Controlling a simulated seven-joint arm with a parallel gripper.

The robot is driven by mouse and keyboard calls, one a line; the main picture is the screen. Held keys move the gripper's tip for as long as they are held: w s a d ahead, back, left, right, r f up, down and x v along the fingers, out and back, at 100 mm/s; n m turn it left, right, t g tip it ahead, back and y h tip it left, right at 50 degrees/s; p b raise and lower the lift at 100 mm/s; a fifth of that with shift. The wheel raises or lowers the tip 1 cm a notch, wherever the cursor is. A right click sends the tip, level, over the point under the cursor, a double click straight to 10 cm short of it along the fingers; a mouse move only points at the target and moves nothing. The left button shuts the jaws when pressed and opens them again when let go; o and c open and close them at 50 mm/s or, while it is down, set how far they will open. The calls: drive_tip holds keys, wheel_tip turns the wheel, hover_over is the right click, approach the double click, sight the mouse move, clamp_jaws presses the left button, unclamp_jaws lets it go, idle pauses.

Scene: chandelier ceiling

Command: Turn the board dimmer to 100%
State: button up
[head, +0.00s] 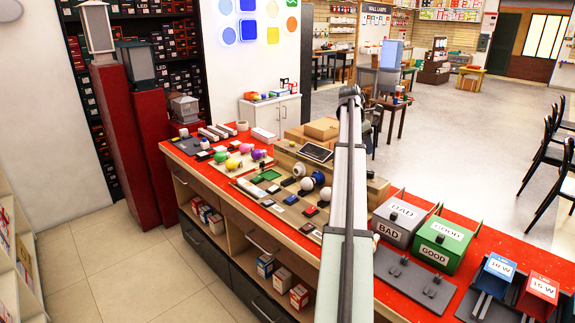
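A wooden test board (283,158) stands on the red counter, with a tilted dark panel (316,151) on top. Round white bulbs (306,184) and a blue-and-white bulb (318,177) sit at its front. Small dark and coloured modules (290,200) lie on the flat strip before it. I cannot tell which part is the dimmer, and no setting is readable. My pale arm rises across the picture just right of the board and covers part of the counter. My gripper cannot be made out; the far end of the arm shows only dark joint parts.
On the red counter (455,222), a grey BAD box (399,222) and green GOOD box (440,243) stand right of my arm. Blue (494,275) and red (538,295) wattage bins stand farther right. Coloured bulbs (246,148) lie left.

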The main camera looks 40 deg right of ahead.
sight(371, 171)
drive_tip(key=w+a+f+m+t+h, duration=0.1)
drive_tip(key=w+a+f, duration=0.3)
drive_tip(key=w, duration=0.4)
drive_tip(key=w+a+f+m+t+h, duration=0.2)
drive_tip(key=w+a+f+m, duration=0.1)
drive_tip(key=w, duration=0.6)
drive_tip(key=w+a+f+m+t+h, duration=0.1)
drive_tip(key=w+a+f+m, duration=0.1)
drive_tip(key=w+a+f, duration=0.4)
drive_tip(key=w, duration=0.3)
drive_tip(key=shift+w+a+m+h, duration=0.15)
drive_tip(key=shift+a+m+h, duration=0.15)
drive_tip(key=shift+h, duration=0.1)
drive_tip(key=shift+f, duration=0.1)
drive_tip(key=shift+d, duration=0.15)
